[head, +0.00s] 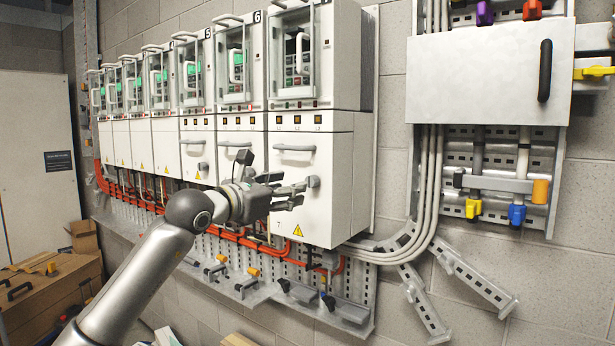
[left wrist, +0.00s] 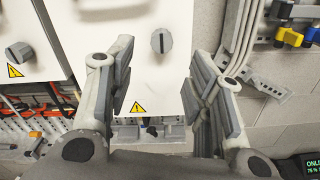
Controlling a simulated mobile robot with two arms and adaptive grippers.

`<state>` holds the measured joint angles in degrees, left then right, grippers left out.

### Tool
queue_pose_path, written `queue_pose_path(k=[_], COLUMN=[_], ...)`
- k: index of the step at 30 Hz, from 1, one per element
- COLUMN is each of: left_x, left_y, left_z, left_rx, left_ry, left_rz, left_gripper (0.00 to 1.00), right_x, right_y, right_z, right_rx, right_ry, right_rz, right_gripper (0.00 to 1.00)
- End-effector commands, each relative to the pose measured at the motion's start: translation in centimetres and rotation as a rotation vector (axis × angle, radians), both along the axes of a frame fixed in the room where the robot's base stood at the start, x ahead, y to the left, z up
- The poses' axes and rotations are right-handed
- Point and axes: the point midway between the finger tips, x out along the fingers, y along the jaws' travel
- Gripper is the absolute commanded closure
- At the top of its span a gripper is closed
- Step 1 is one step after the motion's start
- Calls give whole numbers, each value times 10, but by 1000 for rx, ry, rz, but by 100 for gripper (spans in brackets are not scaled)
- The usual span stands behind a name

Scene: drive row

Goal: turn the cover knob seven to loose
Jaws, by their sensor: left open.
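The rightmost cabinet in the row carries a white lower cover (head: 310,218) with a grey cover knob (head: 313,181) at its right side. In the left wrist view this round knob (left wrist: 161,41) shows a dark bar standing about upright. My left gripper (head: 298,192) is open in front of this cover, just left of the knob in the head view. In the left wrist view the knob lies beyond the gap between the fingers (left wrist: 160,95), and nothing is between them. Contact with the cover cannot be judged. My right gripper is not in view.
A cover handle (head: 295,148) juts out above the knob. Another knob (left wrist: 19,52) is on the neighbouring cover. Orange cables (head: 290,256) and a perforated rail with small clamps (head: 250,285) run below. Grey conduits (head: 430,190) and a panel (head: 480,75) are to the right.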

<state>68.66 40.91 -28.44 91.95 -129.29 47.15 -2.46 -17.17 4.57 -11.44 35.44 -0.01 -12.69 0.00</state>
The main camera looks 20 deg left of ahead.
Motion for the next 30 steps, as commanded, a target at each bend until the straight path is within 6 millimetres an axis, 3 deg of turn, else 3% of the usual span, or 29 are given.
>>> queue_pose_path(k=[6,12,26,30], left_x=[40,64,75,75], left_y=[-16,-24,-28,-28], left_z=[5,3,0,0], left_rx=[-5,-5,-2,-2], left_ry=[2,1,0,0], left_rz=[-3,-3,-3,-3], left_gripper=[53,53,53,68], right_x=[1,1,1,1], right_y=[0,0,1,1], right_z=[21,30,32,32], right_rx=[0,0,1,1], right_ry=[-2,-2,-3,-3], right_rz=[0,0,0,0], right_gripper=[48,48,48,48])
